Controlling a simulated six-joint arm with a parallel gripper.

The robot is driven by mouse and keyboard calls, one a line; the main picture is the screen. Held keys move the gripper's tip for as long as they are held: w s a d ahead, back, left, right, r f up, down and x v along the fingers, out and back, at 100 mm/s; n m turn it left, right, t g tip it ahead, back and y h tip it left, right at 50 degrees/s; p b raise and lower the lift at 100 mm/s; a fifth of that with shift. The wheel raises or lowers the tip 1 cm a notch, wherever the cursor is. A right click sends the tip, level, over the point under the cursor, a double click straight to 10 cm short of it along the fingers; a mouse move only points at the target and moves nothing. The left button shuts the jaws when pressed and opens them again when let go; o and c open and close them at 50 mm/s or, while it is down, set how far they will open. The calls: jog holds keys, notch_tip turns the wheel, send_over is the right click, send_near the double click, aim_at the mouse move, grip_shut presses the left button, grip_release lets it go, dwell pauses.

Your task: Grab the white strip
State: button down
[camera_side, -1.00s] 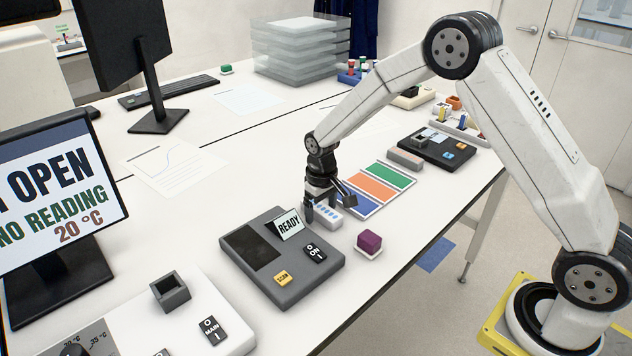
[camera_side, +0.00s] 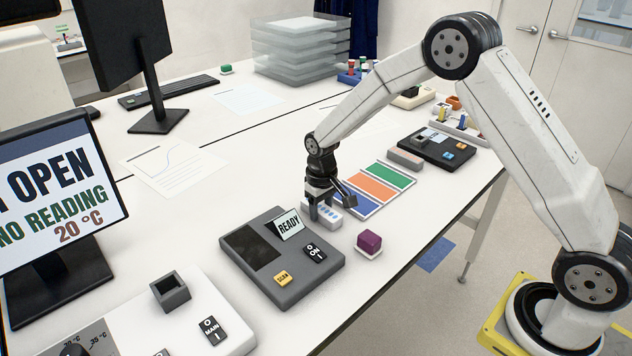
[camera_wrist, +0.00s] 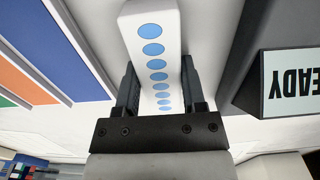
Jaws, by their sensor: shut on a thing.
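The white strip (camera_side: 328,213) has a row of blue dots along its top. It is beside the blue end of the colored mat in the side view, partly hidden by my gripper (camera_side: 325,212). In the wrist view the strip (camera_wrist: 152,45) lies between both fingers of my gripper (camera_wrist: 158,92), which are shut on its long sides. I cannot tell whether the strip is touching the table or just above it.
A grey device with a READY sign (camera_side: 289,225) stands close to the left of the strip. A purple block (camera_side: 369,241) on a white base is to the right. The mat with blue, orange and green panels (camera_side: 376,187) lies behind. A white device (camera_side: 215,305) with a dark square holder is at the front left.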

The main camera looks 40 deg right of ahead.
jog(key=shift+r, duration=0.1)
jog(key=shift+r, duration=0.8)
jog(key=s+r, duration=0.1)
jog(key=r, duration=0.1)
jog(key=s+r, duration=0.2)
jog(key=r, duration=0.1)
jog(key=s+r, duration=0.2)
jog(key=shift+s+r, duration=0.25)
jog(key=shift+r, duration=0.1)
jog(key=s+r, duration=0.3)
jog(key=s, duration=0.5)
jog(key=shift+s+r, duration=0.25)
